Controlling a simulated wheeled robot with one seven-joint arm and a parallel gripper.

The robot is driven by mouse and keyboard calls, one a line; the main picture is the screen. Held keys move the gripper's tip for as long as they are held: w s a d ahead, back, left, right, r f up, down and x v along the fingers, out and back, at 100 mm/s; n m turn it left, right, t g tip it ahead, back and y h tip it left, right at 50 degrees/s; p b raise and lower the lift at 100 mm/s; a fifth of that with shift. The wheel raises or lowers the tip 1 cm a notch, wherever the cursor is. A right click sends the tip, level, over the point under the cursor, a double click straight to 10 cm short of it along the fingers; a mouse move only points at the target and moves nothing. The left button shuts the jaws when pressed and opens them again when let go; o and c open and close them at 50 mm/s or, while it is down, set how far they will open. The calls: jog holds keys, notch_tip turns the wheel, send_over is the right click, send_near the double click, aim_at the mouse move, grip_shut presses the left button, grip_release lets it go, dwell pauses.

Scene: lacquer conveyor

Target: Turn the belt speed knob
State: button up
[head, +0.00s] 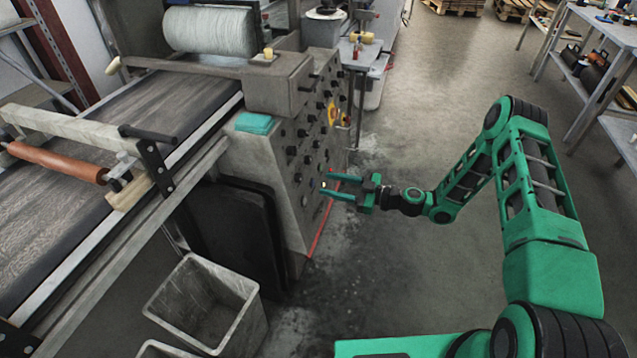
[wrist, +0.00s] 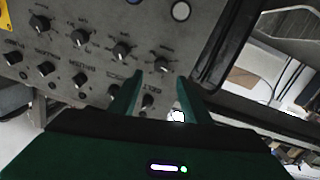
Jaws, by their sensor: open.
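The grey control panel (head: 308,135) on the machine's side carries several black knobs, also in the wrist view. In the wrist view a black knob (wrist: 147,101) shows between my fingers, beside a partly hidden label that seems to begin with "BELT". My gripper (head: 324,179) is open and empty, its green fingers pointing at the panel's lower part. In the wrist view the fingers (wrist: 159,76) reach up on either side of that knob; I cannot tell whether they touch it. In the head view, this knob is hard to pick out near the fingertips.
A lit white lamp (wrist: 177,115) is close to the right finger in the wrist view. Other knobs (wrist: 122,50) sit close by. A grey bin (head: 207,305) stands below the belt.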

jog(key=shift+v, duration=1.3)
jog(key=s+d+r+m+g+h, duration=0.35)
jog(key=s+d+r+h, duration=0.25)
jog(key=s+d+r, duration=0.4)
jog(key=s+d+r+m+g+h, duration=0.2)
jog(key=s+d+r+m+h, duration=0.4)
jog(key=d, duration=0.6)
jog(key=s+d+r+m+h, duration=0.1)
jog(key=s+d+r+m, duration=0.2)
jog(key=s, duration=0.5)
jog(key=s+d+r+m+h, duration=0.1)
jog(key=s+d+r+m, duration=0.2)
jog(key=s, duration=0.6)
jog(key=s+d+r+m+h, duration=0.1)
jog(key=s+d+r+m, duration=0.3)
jog(key=s, duration=0.5)
notch_tip(320, 180, up, 3)
jog(key=m+g, duration=0.1)
jog(key=m, duration=0.1)
jog(key=shift+m+h, duration=0.35)
jog(key=shift+h, duration=0.05)
